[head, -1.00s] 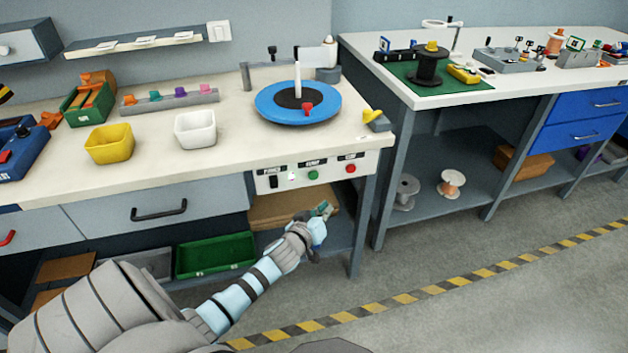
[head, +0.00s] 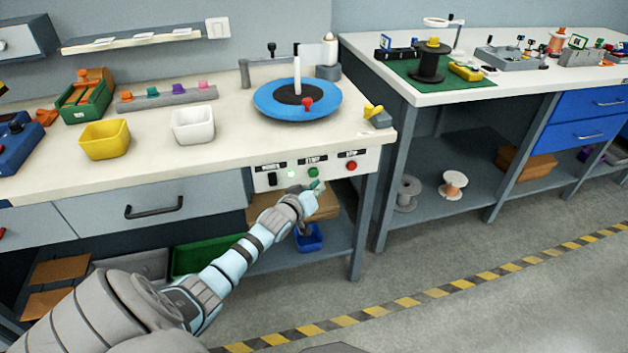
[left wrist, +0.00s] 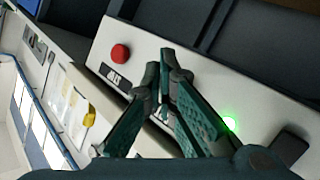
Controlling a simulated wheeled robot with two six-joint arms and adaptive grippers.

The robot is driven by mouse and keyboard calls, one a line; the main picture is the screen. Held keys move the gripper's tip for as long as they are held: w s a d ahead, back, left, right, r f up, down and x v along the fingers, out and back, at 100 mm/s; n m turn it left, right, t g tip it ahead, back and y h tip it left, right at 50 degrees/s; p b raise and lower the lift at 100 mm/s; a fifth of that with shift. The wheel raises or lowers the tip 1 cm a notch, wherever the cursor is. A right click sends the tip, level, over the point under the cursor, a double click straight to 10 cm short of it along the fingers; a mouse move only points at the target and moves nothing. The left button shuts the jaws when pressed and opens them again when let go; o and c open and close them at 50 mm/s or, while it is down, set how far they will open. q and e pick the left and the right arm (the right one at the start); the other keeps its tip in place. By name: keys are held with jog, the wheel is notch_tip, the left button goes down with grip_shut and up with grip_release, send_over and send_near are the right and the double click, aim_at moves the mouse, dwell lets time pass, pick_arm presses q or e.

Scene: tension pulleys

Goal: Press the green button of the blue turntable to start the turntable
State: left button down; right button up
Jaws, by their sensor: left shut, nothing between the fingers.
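The blue turntable (head: 268,101) sits on the workbench, with a black centre, a white post and a red piece on its disc. The white control panel (head: 333,175) is on the bench front below it. The green button (head: 313,172) is in the panel's middle, left of the red button (head: 351,165). My left gripper (head: 318,185) is shut and empty, its tips just below the green button; I cannot tell if they touch the panel. In the left wrist view its teal fingers (left wrist: 166,68) meet before the panel, and the green button is hidden. My right gripper is out of view.
A lit green lamp (head: 291,174) and a black switch (head: 272,180) are left of the green button. A yellow piece (head: 373,112) is at the bench's right corner. A blue bin (head: 309,238) and a green crate (head: 196,256) are on the shelf below.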

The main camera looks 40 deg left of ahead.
pick_arm(q)
jog(key=shift+w+a, duration=0.25)
jog(key=shift+a, duration=0.15)
dwell(1.1)
jog(key=shift+w+a+b, duration=0.25)
jog(key=shift+a+b, duration=0.05)
jog(key=shift+b, duration=0.15)
